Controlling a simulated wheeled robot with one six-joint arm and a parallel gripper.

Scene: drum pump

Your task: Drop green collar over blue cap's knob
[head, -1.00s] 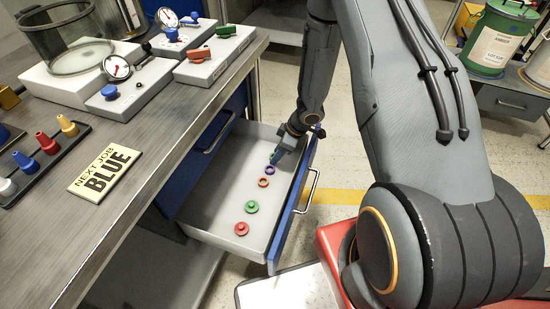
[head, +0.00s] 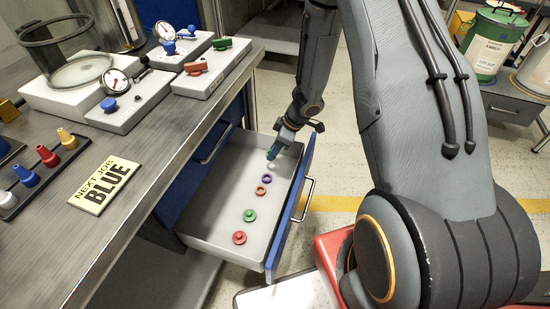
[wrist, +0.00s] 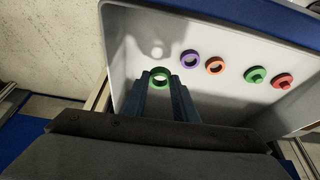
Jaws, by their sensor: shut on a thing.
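The green collar (wrist: 159,79) is a ring held between the fingertips of my gripper (wrist: 162,83) in the wrist view. It sits over the open drawer; in the head view my gripper (head: 273,154) is above the drawer's far end, with the collar small there. Blue knobbed caps stand on the bench fixtures: one (head: 109,105) on the near block beside a gauge, another (head: 168,48) on a block behind. I cannot tell which is the task's blue cap. No blue cap shows in the wrist view.
The drawer (head: 215,220) also holds a purple ring (wrist: 190,59), an orange ring (wrist: 215,65), a green knobbed cap (wrist: 256,76) and a red one (wrist: 282,81). A "NEXT JOB BLUE" sign (head: 104,184) and a rack of coloured cones (head: 42,170) are on the bench.

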